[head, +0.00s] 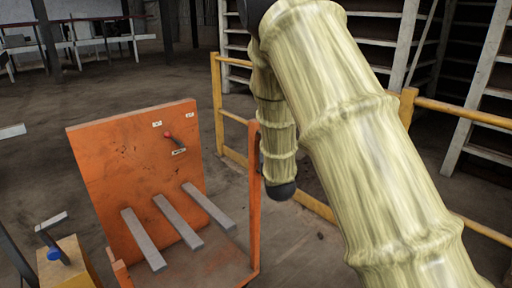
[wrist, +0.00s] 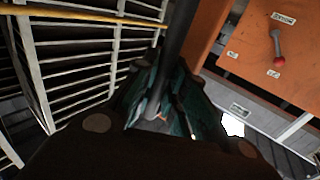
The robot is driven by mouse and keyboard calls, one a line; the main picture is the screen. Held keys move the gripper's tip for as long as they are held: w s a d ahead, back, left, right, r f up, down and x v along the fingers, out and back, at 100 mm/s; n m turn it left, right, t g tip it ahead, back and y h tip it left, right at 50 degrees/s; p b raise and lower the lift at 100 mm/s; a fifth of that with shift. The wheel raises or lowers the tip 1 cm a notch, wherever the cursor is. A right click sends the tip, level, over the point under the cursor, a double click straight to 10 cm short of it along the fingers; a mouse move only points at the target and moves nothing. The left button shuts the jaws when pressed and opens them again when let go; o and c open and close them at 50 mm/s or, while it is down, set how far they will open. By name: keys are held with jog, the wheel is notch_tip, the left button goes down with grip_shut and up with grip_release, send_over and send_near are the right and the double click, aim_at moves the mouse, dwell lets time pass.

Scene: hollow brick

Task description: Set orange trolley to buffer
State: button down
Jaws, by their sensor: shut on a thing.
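The orange trolley (head: 120,175) stands left of my arm in the head view, with a tall back panel and several grey bars across its bed. The lever also shows in the wrist view (wrist: 279,48), apart from my fingers; label text is unreadable. My gripper (wrist: 165,115) is shut, with a dark upright bar between its fingers. This looks like the trolley's side post (head: 254,195), though shade makes it uncertain. The arm hides the gripper in the head view.
A yellow railing (head: 232,155) runs behind the trolley and to the right. White-framed racks (head: 400,45) stand behind it. A yellow box with a blue knob (head: 65,262) is at lower left. Open floor lies left of and behind the trolley.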

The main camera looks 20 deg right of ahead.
jog(key=shift+s+f, duration=0.2)
jog(key=shift+f, duration=0.05)
jog(key=c, duration=1.5)
grip_release()
jog(key=shift+s+a+r, duration=0.1)
jog(key=shift+a+r, duration=0.05)
jog(key=shift+r, duration=0.05)
jog(key=shift+o, duration=0.2)
jog(key=v, duration=1.1)
jog(key=shift+s, duration=0.4)
jog(key=shift+f, duration=0.1)
